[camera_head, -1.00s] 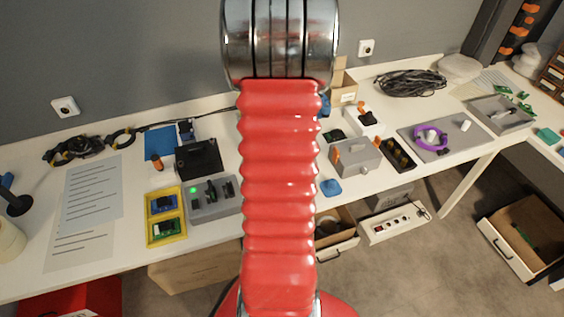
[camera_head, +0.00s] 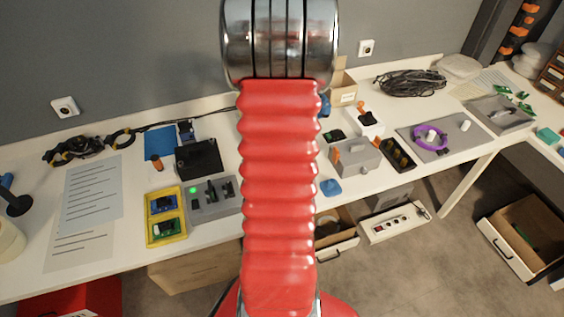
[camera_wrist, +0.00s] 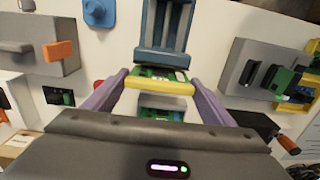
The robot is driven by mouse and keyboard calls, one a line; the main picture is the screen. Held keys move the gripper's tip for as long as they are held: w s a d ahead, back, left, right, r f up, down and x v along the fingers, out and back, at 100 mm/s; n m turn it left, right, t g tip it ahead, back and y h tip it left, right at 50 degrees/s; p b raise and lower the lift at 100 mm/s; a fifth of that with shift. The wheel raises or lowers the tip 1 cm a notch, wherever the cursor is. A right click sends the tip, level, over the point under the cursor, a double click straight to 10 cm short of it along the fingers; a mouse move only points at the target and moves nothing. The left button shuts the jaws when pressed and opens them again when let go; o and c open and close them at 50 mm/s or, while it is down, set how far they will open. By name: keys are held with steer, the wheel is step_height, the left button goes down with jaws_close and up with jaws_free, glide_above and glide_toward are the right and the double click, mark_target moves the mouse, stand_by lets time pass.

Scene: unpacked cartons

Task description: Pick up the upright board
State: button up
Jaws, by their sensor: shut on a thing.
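The upright board (camera_wrist: 158,75) shows in the wrist view as a green circuit board with a yellow near edge. It is between the two purple fingers of my gripper (camera_wrist: 158,82), which are shut on it. A blue-grey slotted rack (camera_wrist: 165,25) is just beyond the board, and I cannot tell whether the board still touches it. Another green and blue-grey part (camera_wrist: 161,105) shows below, between the fingers. In the head view my red arm hides my gripper, the board and the rack.
On the white bench, a grey control box (camera_head: 213,200) and a yellow tray (camera_head: 150,235) with green and blue boards are left of my arm. A grey box with an orange part (camera_head: 357,160) and a blue piece (camera_head: 330,187) are right of it.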

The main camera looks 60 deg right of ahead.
steer(key=shift+r, duration=0.15)
step_height(320, 180, up, 10)
steer(key=shift+f, duration=0.1)
stand_by(0.5)
steer(key=shift+w, duration=0.1)
stand_by(0.4)
steer(key=shift+w+a, duration=0.1)
steer(key=shift+w, duration=0.2)
steer(key=w+a+f+n, duration=0.1)
steer(key=w+a+n, duration=0.1)
steer(key=w+a, duration=0.8)
steer(key=w+a+f+n, duration=0.25)
steer(key=w+a, duration=0.35)
steer(key=w, duration=0.7)
steer(key=w+a+n, duration=0.1)
steer(key=w+a, duration=0.2)
steer(key=a, duration=0.6)
steer(key=w+a+f+n, duration=0.1)
steer(key=w+a, duration=0.3)
steer(key=a, duration=0.5)
steer(key=w+a+f+n, duration=0.1)
steer(key=w+a, duration=0.3)
steer(key=a, duration=0.5)
steer(key=shift+a+f+n, duration=0.25)
steer(key=shift+a+n, duration=0.1)
steer(key=shift+n, duration=0.4)
